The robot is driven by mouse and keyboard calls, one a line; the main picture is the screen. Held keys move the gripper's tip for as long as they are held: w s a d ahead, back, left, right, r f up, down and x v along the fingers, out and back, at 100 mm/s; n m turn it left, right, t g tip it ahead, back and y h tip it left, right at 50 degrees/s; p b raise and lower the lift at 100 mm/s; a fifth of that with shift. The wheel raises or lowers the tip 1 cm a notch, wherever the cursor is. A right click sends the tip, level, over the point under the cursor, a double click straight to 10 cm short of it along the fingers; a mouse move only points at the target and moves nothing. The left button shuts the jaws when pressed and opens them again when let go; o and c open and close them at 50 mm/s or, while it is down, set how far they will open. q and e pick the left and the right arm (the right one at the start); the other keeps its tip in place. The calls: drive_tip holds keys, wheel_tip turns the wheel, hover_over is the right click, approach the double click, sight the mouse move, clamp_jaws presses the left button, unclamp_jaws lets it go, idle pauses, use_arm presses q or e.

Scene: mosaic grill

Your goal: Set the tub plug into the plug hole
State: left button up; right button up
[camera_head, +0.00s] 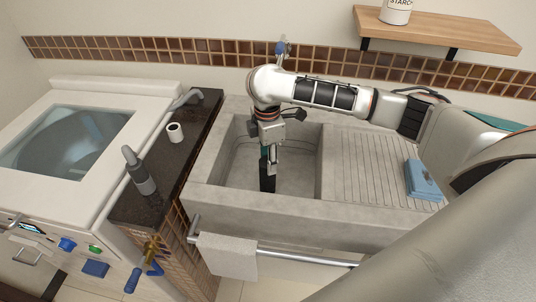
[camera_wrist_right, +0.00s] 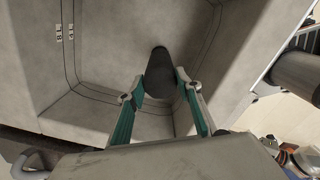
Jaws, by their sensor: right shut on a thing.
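My right gripper (camera_head: 267,172) reaches down into the grey stone sink basin (camera_head: 232,175). In the right wrist view its two teal fingers (camera_wrist_right: 162,85) are shut on a dark, rounded piece, which I take to be the tub plug (camera_wrist_right: 162,68). The plug sits between the fingertips, inside the basin. I cannot tell whether it touches the basin floor. The plug hole does not show in either view; the gripper or plug may hide it. My left gripper is not in view.
The basin walls (camera_head: 320,165) stand close around my right gripper. A ribbed drainboard with a folded blue cloth (camera_head: 422,180) lies to the right. A towel (camera_head: 228,256) hangs on the front rail. A grey bottle (camera_head: 140,174) and white cup (camera_head: 175,132) stand on the dark counter at left.

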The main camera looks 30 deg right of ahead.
drive_tip(key=shift+f, duration=1.55)
idle(1.8)
drive_tip(key=o, duration=1.5)
drive_tip(key=shift+r, duration=0.1)
wheel_tip(320, 180, up, 12)
drive_tip(key=shift+f, duration=0.1)
drive_tip(key=shift+a, duration=0.1)
